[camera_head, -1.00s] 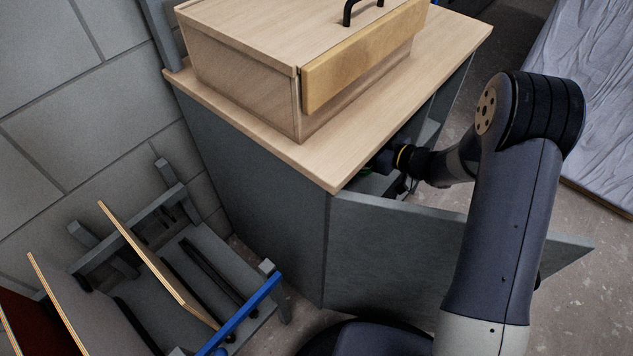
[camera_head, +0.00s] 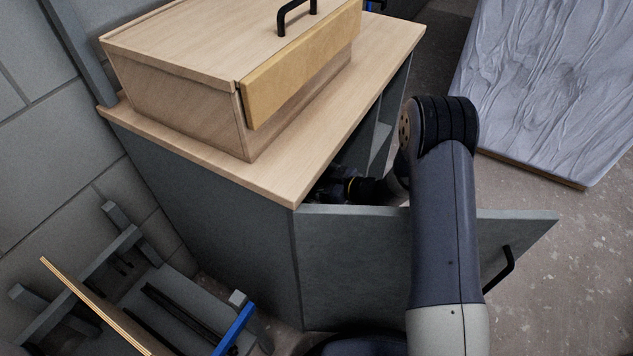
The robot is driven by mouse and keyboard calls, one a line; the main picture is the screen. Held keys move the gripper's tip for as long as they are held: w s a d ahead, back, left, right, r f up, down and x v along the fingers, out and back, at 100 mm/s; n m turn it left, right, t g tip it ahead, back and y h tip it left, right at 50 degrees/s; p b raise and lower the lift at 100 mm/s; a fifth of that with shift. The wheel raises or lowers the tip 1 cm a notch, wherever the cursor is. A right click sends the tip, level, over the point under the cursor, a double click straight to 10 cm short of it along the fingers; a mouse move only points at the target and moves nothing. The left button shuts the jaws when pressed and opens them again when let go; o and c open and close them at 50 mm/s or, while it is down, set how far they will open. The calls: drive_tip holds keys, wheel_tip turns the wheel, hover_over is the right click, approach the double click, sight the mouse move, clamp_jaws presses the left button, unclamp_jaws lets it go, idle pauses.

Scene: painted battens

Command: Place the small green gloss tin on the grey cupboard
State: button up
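The grey cupboard (camera_head: 205,215) has a pale wooden top and stands in the middle left. Its grey door (camera_head: 365,265) is swung open toward me, with a black handle at its right end. My gripper (camera_head: 325,188) is inside the cupboard opening, just under the edge of the top. Its fingers are in shadow and partly hidden, so I cannot tell whether they are open or shut. I cannot make out the green gloss tin in this view.
A wooden box (camera_head: 200,95) with a black handle covers much of the cupboard top. A bare strip of top (camera_head: 300,160) runs along its front and right. A grey rack with boards (camera_head: 95,305) stands lower left. A sheet-covered slab (camera_head: 555,85) lies at right.

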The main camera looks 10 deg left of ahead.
drive_tip(key=shift+r, duration=0.1)
drive_tip(key=shift+f, duration=0.2)
drive_tip(key=o, duration=1.4)
drive_tip(key=shift+d+r, duration=0.3)
drive_tip(key=p+v, duration=0.2)
drive_tip(key=v, duration=0.9)
drive_tip(key=shift+s+d+r, duration=0.1)
drive_tip(key=shift+s+d, duration=0.05)
drive_tip(key=shift+d, duration=0.05)
